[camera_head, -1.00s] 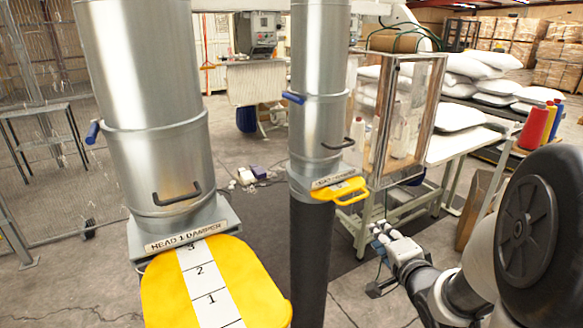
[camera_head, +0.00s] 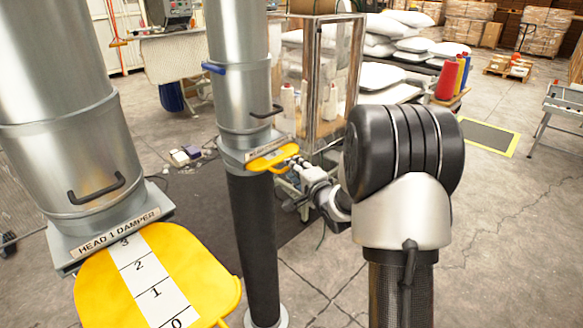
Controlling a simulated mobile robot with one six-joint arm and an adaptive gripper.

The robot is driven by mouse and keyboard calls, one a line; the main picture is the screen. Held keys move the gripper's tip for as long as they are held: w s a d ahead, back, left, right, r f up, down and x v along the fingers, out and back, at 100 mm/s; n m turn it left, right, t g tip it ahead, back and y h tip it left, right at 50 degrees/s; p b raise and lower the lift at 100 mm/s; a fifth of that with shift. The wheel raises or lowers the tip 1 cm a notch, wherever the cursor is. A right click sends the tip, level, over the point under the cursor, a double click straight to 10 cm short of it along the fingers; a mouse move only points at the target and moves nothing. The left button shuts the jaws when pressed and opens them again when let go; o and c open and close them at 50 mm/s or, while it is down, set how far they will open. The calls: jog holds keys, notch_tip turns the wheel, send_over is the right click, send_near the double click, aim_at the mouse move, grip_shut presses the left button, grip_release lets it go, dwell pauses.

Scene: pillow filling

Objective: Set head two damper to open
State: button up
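The second duct (camera_head: 243,80) is a silver pipe with a label too small to read clearly. A yellow damper plate (camera_head: 268,159) with a loop handle sticks out a little way from the slot under that label. My gripper (camera_head: 296,163) is at the right end of this yellow plate, its fingertips close to the handle. I cannot tell whether they touch it or how far apart they are. The HEAD 1 DAMPER plate (camera_head: 198,268) at left is pulled far out, with a 0 to 3 scale showing.
The head one duct (camera_head: 65,150) stands at the left foreground. A clear-sided cabinet (camera_head: 325,85) and a table with thread cones (camera_head: 448,78) stand behind my arm. White pillows (camera_head: 385,60) are piled at the back.

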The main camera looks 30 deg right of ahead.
jog(key=shift+w+f, duration=0.2)
jog(key=shift+w, duration=0.65)
jog(key=shift+w+f, duration=0.15)
jog(key=shift+w, duration=0.7)
jog(key=shift+c, duration=0.6)
grip_shut()
